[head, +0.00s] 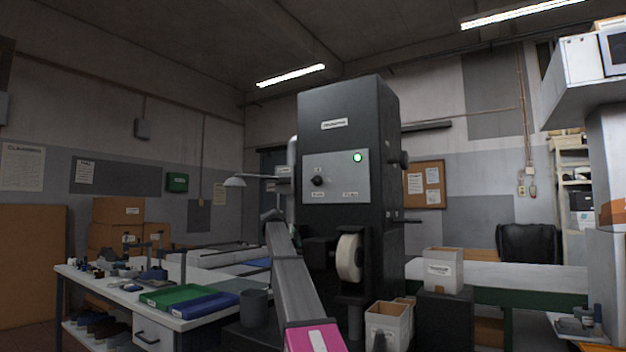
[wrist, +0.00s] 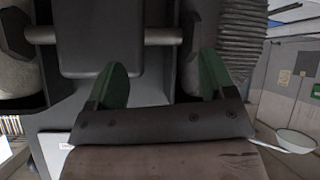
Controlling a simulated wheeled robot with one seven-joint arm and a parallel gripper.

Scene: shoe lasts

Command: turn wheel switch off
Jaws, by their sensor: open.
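The dark finishing machine (head: 385,130) stands upright in the middle of the head view. Its grey panel (head: 345,185) carries a black knob switch (head: 318,180) and a lit green lamp (head: 357,157). A pale wheel (head: 349,258) sits lower on its front. My arm rises in front of the machine's lower left side, its far end left of and below the panel; the jaws cannot be made out there. In the wrist view my gripper (wrist: 162,82) is open, with two green fingers apart and nothing between them. The knob cannot be picked out in that view.
A lamp (head: 235,182) and a bench with green tray (head: 177,296) are left. Boxes (head: 443,270) stand right.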

